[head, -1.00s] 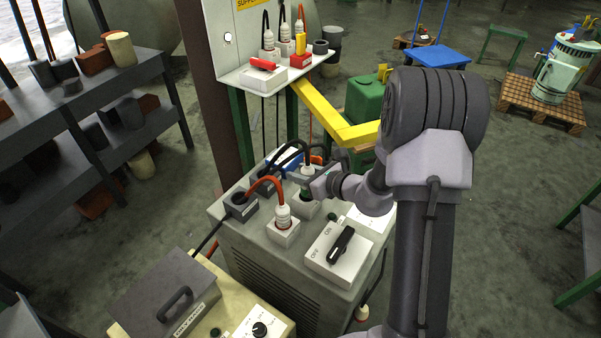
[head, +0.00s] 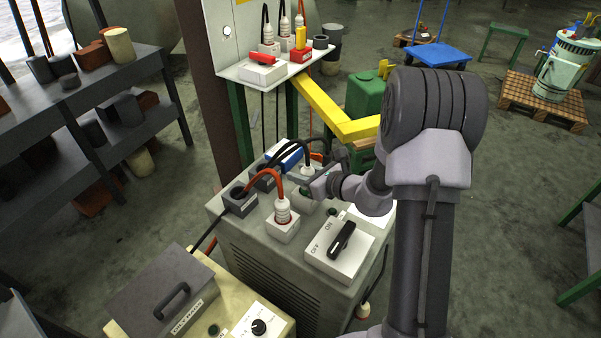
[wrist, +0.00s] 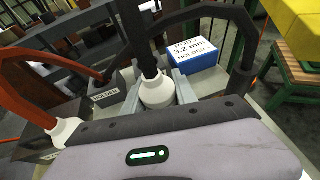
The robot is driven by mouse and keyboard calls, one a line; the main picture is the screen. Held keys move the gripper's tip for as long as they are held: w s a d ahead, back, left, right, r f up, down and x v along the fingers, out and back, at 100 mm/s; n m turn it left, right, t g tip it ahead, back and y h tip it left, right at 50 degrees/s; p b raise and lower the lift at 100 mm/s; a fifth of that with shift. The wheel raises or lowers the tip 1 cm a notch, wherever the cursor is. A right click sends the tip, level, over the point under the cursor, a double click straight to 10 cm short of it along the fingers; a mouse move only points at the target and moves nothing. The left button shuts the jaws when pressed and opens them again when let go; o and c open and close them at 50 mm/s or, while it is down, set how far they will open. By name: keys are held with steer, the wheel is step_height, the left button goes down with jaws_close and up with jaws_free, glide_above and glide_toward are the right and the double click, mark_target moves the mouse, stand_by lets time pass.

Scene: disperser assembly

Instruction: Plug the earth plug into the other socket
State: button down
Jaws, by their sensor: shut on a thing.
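A white plug with a black cable (head: 307,171) is between the fingers of my gripper (head: 309,178), which is shut on it. The wrist view shows this white plug body (wrist: 157,91) upright between the grey fingers, its cable rising from the top. A socket box (head: 302,204) lies below the gripper, partly hidden by it. I cannot tell whether the plug's lower end is seated in it. A second white plug with a red cable (head: 283,210) stands in a white socket (head: 283,232) in front; it also shows in the wrist view (wrist: 66,132). I can read no earth marking.
A shelf (head: 287,74) with more plugs stands behind. Cables arch close around my gripper.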

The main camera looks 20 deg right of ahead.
steer(key=shift+f+b, duration=0.65)
steer(key=shift+f, duration=0.1)
steer(key=c, duration=0.9)
jaws_free()
steer(key=p+v, duration=0.5)
steer(key=v, duration=1.2)
steer(key=shift+s+p, duration=0.25)
steer(key=shift+p, duration=0.15)
steer(key=shift+d, duration=0.1)
